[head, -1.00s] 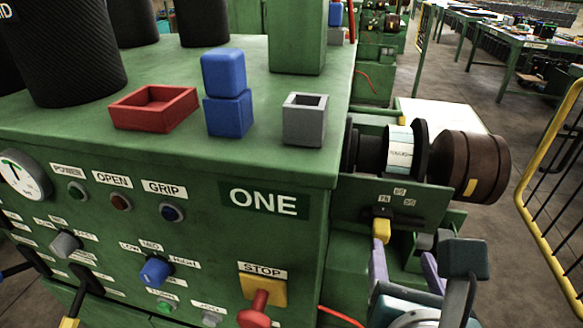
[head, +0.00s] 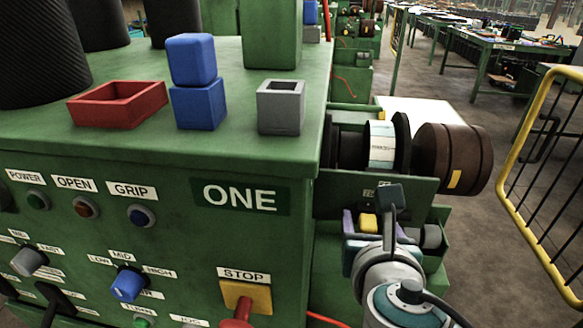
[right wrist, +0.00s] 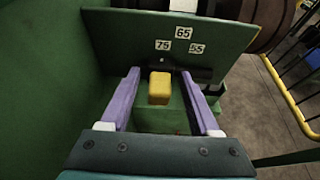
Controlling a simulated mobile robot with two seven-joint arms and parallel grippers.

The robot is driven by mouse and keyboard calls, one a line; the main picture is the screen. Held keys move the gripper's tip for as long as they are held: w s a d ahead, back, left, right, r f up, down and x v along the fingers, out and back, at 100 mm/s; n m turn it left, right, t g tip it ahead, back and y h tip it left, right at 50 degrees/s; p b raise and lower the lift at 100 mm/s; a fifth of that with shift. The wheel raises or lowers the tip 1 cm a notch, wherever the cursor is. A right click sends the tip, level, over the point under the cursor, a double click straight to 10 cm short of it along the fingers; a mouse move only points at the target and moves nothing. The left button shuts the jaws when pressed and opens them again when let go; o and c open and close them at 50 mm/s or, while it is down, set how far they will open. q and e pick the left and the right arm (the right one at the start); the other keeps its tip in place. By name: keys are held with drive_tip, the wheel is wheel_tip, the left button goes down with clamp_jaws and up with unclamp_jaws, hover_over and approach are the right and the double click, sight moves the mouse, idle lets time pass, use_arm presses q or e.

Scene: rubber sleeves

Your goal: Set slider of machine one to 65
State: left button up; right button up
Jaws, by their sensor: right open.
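The slider's yellow knob (right wrist: 159,88) sits between the two purple fingers of my right gripper (right wrist: 163,100) in the right wrist view, with gaps on both sides. The gripper is open around it. Behind the knob is a green plate (right wrist: 130,35) with labels 75 (right wrist: 163,45), 65 (right wrist: 183,33) and 55 (right wrist: 196,48). The knob stands below the 75 label. In the head view my right gripper (head: 368,225) reaches the knob (head: 369,222) at the right side of machine one (head: 240,197); my wrist hides part of the slider. My left gripper is not in view.
A drum with a white label (head: 381,146) and a brown cylinder (head: 452,158) lie above the slider. A yellow-framed fence (head: 507,190) stands to the right. Blue blocks (head: 197,105), a red tray (head: 117,106) and a grey box (head: 281,110) rest on the machine top.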

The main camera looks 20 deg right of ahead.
clamp_jaws()
idle(0.4)
idle(0.9)
